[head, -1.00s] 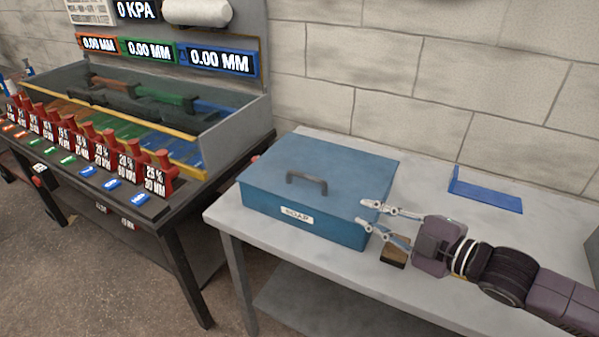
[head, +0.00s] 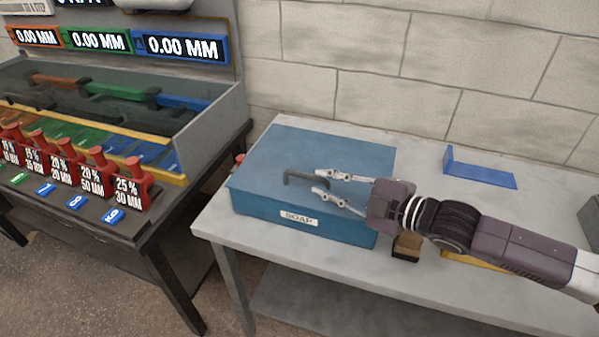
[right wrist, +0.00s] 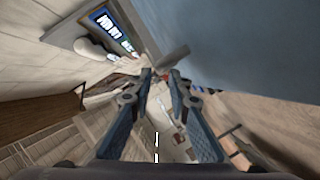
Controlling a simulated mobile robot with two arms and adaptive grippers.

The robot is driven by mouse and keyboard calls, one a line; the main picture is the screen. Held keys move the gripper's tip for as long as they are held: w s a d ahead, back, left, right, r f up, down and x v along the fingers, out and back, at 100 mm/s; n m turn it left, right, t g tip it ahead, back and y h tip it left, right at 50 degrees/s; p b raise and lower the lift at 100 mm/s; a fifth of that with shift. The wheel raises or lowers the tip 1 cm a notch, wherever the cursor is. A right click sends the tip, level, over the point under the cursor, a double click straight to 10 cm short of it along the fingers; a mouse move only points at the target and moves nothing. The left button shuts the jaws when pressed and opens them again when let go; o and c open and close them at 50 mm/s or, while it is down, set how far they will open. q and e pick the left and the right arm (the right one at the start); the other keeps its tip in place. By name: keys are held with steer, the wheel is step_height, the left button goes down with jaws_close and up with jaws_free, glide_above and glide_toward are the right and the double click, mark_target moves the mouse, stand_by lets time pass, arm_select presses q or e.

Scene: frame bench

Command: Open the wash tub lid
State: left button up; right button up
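The wash tub (head: 300,205) is a blue box with a SOAP label, standing on the pale table. Its flat blue lid (head: 345,150) looks shut. A dark bar handle (head: 297,178) stands on the lid. My right gripper (head: 318,182) comes from the right over the lid, its two fingers apart at the handle's right end. In the right wrist view the fingers (right wrist: 160,75) are also apart, with a grey piece, likely the handle (right wrist: 172,56), just beyond the tips. Contact cannot be told. My left gripper is in neither view.
A blue angled bracket (head: 480,170) lies at the table's back right. A brown block (head: 406,246) and a yellow piece (head: 478,262) lie under my right arm. A dark bench (head: 150,225) with red weights stands left. A block wall (head: 420,60) rises behind.

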mark_target(310, 178)
steer(key=x, duration=0.6)
steer(key=shift+w+a, duration=0.15)
jaws_close()
steer(key=shift+p, duration=0.3)
